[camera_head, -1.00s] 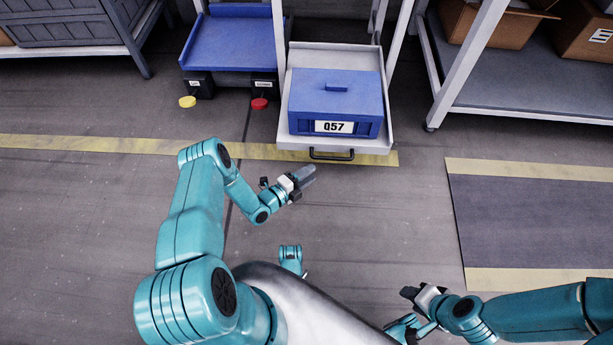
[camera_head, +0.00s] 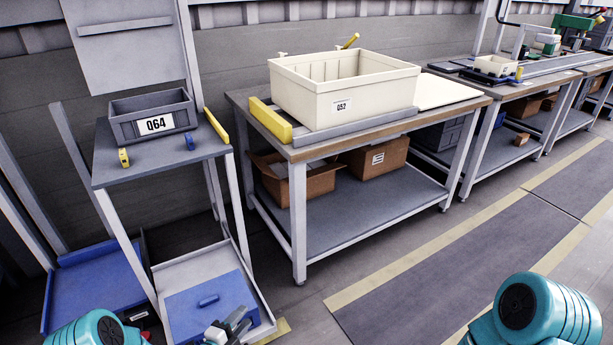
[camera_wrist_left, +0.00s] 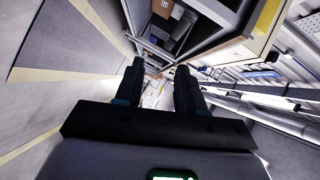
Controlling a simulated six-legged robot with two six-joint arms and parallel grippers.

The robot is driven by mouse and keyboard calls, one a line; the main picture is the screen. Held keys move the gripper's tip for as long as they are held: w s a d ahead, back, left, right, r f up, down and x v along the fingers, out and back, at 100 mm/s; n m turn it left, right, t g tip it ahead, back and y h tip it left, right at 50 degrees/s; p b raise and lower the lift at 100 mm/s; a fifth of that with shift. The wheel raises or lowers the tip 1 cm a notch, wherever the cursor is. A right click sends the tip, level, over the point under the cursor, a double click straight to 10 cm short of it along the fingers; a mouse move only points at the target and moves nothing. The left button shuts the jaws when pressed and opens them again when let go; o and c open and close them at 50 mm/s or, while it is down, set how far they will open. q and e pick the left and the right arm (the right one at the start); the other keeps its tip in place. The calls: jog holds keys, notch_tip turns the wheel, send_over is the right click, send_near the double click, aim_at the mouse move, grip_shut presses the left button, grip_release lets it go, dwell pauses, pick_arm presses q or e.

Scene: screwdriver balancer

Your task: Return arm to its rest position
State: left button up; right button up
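My left gripper (camera_head: 238,322) shows at the bottom of the head view, in front of the blue lidded box (camera_head: 212,304) on the low pull-out shelf. In the left wrist view its two dark fingers (camera_wrist_left: 160,68) stand apart with nothing between them. Part of my teal left arm (camera_head: 95,330) shows at the lower left of the head view. Part of my teal right arm (camera_head: 540,312) shows at the lower right; my right gripper is out of the picture.
A grey bin marked Q64 (camera_head: 152,118) stands on the small stand at left. A cream bin marked Q52 (camera_head: 345,90) sits on the workbench (camera_head: 290,145), with cardboard boxes (camera_head: 376,158) below. Open floor (camera_head: 400,300) lies at front right.

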pick_arm(q)
jog(key=s+d+r+n+g+y+p, duration=0.1)
jog(key=s+d+r+n+g+p, duration=0.3)
jog(key=r, duration=0.3)
jog(key=s+d+r+n+g+y+p, duration=0.1)
jog(key=s+d+r+n+g+p, duration=0.1)
jog(key=s+r+n+p, duration=0.4)
jog(key=s+f+n+g, duration=0.2)
jog(key=s+n+g, duration=0.5)
jog(key=s+n, duration=0.5)
jog(key=s, duration=0.6)
jog(key=shift+s+f+g+y, duration=0.2)
jog(key=shift+s+g+y, duration=0.1)
jog(key=shift+s+y, duration=0.1)
pick_arm(e)
notch_tip(320, 180, up, 13)
jog(key=s+g, duration=0.1)
jog(key=s, duration=0.1)
jog(key=shift+a, duration=0.4)
